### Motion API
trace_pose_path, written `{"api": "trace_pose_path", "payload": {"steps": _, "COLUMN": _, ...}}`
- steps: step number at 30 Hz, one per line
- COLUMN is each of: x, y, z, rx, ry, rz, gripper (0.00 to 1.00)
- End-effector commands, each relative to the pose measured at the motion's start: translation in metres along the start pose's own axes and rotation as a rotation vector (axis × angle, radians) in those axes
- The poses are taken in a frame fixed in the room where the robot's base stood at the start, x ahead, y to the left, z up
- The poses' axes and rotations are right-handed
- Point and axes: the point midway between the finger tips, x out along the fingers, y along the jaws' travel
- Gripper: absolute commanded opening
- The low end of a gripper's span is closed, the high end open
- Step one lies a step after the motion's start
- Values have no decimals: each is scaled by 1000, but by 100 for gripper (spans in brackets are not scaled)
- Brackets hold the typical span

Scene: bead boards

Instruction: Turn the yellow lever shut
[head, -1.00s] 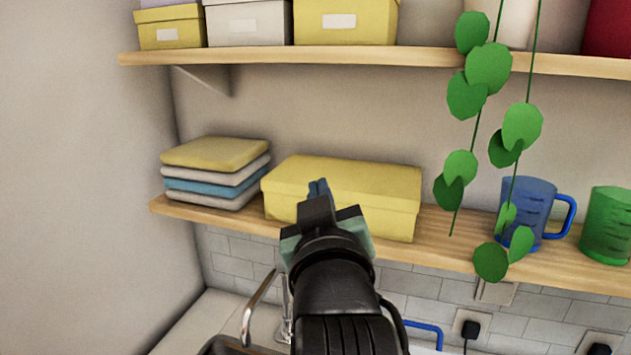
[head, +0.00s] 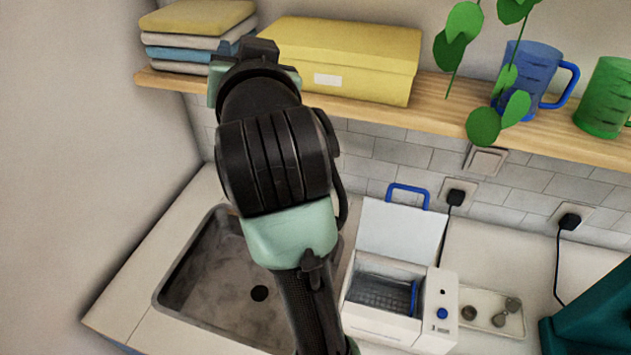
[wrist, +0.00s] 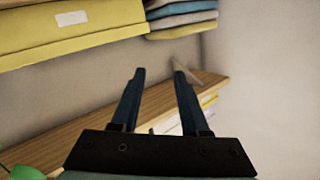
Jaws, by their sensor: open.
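No yellow lever shows in either view. My gripper (wrist: 159,75) is open and empty in the wrist view, its two dark blue fingers apart in front of the shelves. In the head view my gripper's dark end is raised to the shelf, in front of the gap between the folded cloths and the yellow box. Its fingers are hidden there behind my own wrist.
The wooden shelf (head: 455,105) holds folded cloths (head: 190,45), a yellow box (head: 365,65), a blue jug (head: 525,75) and a green jug (head: 605,95). Leaves hang before it. Below are a sink (head: 205,290), an open white machine (head: 395,290) and a small tray (head: 490,322).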

Motion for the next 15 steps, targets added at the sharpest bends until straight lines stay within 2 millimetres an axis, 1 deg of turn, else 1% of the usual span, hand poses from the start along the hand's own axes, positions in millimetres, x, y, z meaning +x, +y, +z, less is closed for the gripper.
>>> {"api": "trace_pose_path", "payload": {"steps": 1, "x": 18, "y": 17, "z": 49, "rx": 59, "ry": -187, "rz": 48, "gripper": 45}}
{"api": "trace_pose_path", "payload": {"steps": 2, "x": 24, "y": 26, "z": 78, "rx": 96, "ry": -296, "rz": 80, "gripper": 45}}
{"api": "trace_pose_path", "payload": {"steps": 3, "x": 26, "y": 39, "z": 118, "rx": 145, "ry": -440, "rz": 134, "gripper": 45}}
{"api": "trace_pose_path", "payload": {"steps": 5, "x": 20, "y": 61, "z": 171, "rx": 211, "ry": -641, "rz": 231, "gripper": 45}}
{"api": "trace_pose_path", "payload": {"steps": 6, "x": 10, "y": 76, "z": 203, "rx": 250, "ry": -762, "rz": 303, "gripper": 45}}
{"api": "trace_pose_path", "payload": {"steps": 8, "x": -9, "y": 97, "z": 241, "rx": 301, "ry": -919, "rz": 416, "gripper": 45}}
{"api": "trace_pose_path", "payload": {"steps": 9, "x": -23, "y": 109, "z": 260, "rx": 329, "ry": -1007, "rz": 488, "gripper": 45}}
{"api": "trace_pose_path", "payload": {"steps": 10, "x": -33, "y": 117, "z": 273, "rx": 346, "ry": -1065, "rz": 538, "gripper": 45}}
{"api": "trace_pose_path", "payload": {"steps": 12, "x": -54, "y": 132, "z": 292, "rx": 377, "ry": -1167, "rz": 638, "gripper": 45}}
{"api": "trace_pose_path", "payload": {"steps": 15, "x": -74, "y": 144, "z": 307, "rx": 400, "ry": -1253, "rz": 728, "gripper": 45}}
